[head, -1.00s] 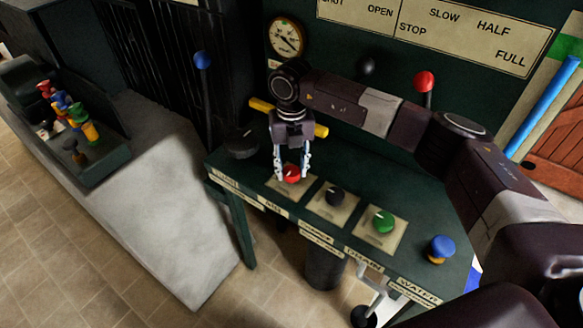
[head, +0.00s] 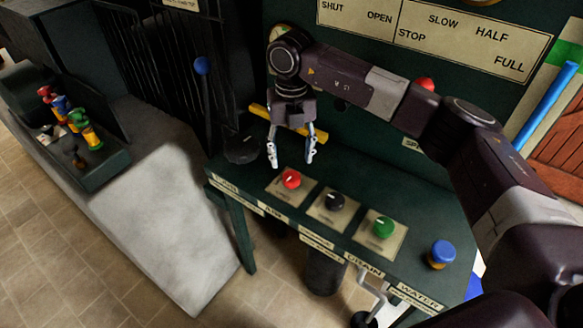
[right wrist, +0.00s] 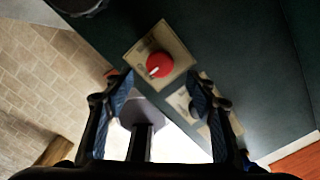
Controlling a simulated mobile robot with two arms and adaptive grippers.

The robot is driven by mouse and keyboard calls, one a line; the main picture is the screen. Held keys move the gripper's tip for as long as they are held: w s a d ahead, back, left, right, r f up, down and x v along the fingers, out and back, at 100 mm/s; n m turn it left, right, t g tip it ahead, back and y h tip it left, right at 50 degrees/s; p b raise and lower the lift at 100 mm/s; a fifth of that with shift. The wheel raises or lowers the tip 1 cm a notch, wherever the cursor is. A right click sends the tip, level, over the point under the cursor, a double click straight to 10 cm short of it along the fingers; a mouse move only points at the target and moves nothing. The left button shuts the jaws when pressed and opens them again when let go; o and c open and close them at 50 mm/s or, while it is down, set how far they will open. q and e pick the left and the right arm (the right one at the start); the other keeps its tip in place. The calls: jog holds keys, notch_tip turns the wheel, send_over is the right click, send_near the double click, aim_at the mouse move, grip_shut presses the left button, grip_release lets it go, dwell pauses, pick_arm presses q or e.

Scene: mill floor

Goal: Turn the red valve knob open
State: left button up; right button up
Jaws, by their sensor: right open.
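The red valve knob (head: 291,179) sits on a beige plate (head: 274,185) on the green console. Its white pointer mark shows in the head view. In the right wrist view the red knob (right wrist: 159,64) lies ahead of the fingertips, with its white mark toward the lower left. My right gripper (head: 291,160) is open and empty, above the red knob and apart from it. The right wrist view shows its two fingers (right wrist: 158,84) spread wide. My left gripper is not in view.
A black knob (head: 333,201), a green knob (head: 382,226) and a blue knob (head: 441,253) line the console to the right. A yellow bar (head: 282,119) is behind my gripper. A blue-topped lever (head: 202,66) stands behind.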

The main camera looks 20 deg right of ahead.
aim_at(291, 176)
notch_tip(291, 176, up, 5)
jog(key=shift+r, duration=0.1)
dwell(0.6)
